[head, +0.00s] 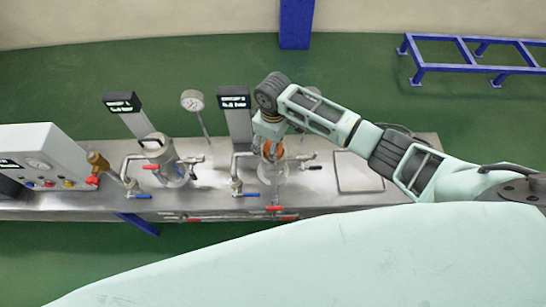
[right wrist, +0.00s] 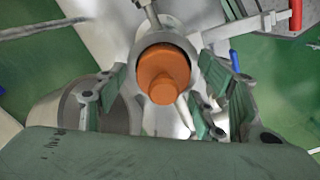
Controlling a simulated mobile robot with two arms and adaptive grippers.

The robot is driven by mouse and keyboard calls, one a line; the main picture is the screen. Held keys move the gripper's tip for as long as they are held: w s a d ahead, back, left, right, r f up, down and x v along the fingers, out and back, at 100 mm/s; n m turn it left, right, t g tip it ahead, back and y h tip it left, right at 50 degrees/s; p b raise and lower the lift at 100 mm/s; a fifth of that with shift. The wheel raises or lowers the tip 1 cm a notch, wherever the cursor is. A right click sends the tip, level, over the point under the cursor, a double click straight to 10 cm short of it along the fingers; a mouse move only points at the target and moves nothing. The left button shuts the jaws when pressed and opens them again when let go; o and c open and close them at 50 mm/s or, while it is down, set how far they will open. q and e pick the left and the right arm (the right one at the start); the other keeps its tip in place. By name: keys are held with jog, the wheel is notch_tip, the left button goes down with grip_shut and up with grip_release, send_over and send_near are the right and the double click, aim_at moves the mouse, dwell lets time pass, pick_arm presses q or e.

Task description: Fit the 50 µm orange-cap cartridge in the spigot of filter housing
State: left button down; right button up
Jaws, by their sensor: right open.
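The orange-cap cartridge (right wrist: 163,72) stands inside the round, open-topped filter housing (right wrist: 143,38) in the right wrist view. Its cap faces the camera, and a ring of the housing's rim shows around it. In the head view the orange cap (head: 271,150) shows just under my right gripper (head: 269,138), in the right-hand clear housing (head: 272,174). My right gripper's green-padded fingers (right wrist: 166,82) are open, one on each side of the cap, apart from it. The cartridge's lower end and the spigot are hidden. The cap's marking cannot be read. My left gripper is not in view.
A second clear housing (head: 172,170) stands to the left on the steel bench (head: 330,198). Dark sign plates (head: 234,97), a gauge (head: 192,100), pipes and red and blue valve handles (head: 275,208) crowd the housings. A bare square panel (head: 357,172) lies right of them.

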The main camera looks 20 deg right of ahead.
jog(key=shift+c, duration=0.4)
grip_shut()
jog(key=shift+r, duration=0.15)
